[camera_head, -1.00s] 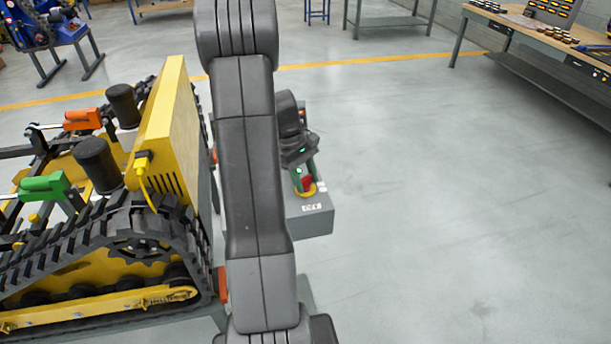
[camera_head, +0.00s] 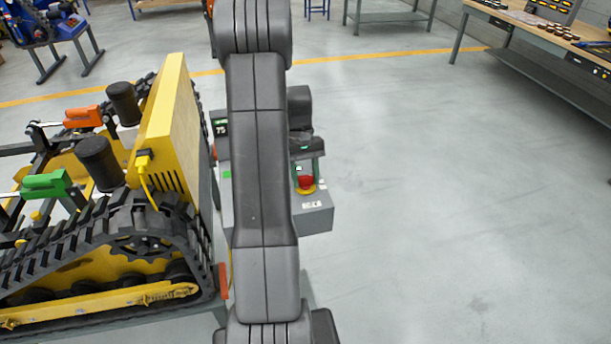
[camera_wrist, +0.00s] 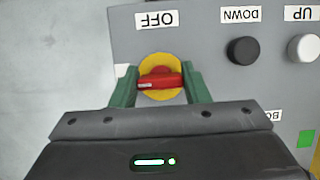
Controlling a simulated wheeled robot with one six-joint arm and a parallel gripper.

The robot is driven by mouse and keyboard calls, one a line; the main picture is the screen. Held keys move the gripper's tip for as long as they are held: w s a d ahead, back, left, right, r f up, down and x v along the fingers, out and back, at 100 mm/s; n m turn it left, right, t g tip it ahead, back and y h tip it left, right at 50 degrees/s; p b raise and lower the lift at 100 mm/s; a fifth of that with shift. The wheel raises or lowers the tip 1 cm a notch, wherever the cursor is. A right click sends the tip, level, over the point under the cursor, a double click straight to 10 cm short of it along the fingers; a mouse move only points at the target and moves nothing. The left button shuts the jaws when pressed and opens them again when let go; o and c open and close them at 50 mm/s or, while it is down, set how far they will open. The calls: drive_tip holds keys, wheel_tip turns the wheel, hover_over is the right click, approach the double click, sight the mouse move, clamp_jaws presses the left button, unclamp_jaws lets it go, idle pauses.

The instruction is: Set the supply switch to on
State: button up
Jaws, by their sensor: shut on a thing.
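The supply switch is a red handle (camera_wrist: 160,81) on a round yellow plate (camera_wrist: 159,62), on a grey control box (camera_head: 318,218). In the wrist view the handle lies crosswise, with a pale mark near its left end. An upside-down OFF label (camera_wrist: 157,19) is above it in the picture. My gripper (camera_wrist: 161,86) has green fingers, one at each end of the handle, and is shut on it. In the head view the red handle (camera_head: 306,182) shows below my gripper (camera_head: 307,168). My arm hides part of the box.
A black DOWN button (camera_wrist: 243,51) and a white UP button (camera_wrist: 303,47) sit beside the switch. A yellow tracked carrier (camera_head: 160,130) stands close on the left. The floor (camera_head: 450,200) to the right is clear.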

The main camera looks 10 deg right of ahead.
idle(0.3)
drive_tip(key=o, duration=1)
drive_tip(key=shift+r, duration=0.1)
drive_tip(key=b+v, duration=0.1)
drive_tip(key=v, duration=1.2)
drive_tip(key=shift+w+r, duration=0.1)
drive_tip(key=shift+r, duration=0.2)
drive_tip(key=shift+f, duration=0.1)
drive_tip(key=p+x, duration=0.1)
drive_tip(key=x, duration=1.2)
drive_tip(key=shift+f, duration=0.3)
drive_tip(key=shift+r, duration=0.1)
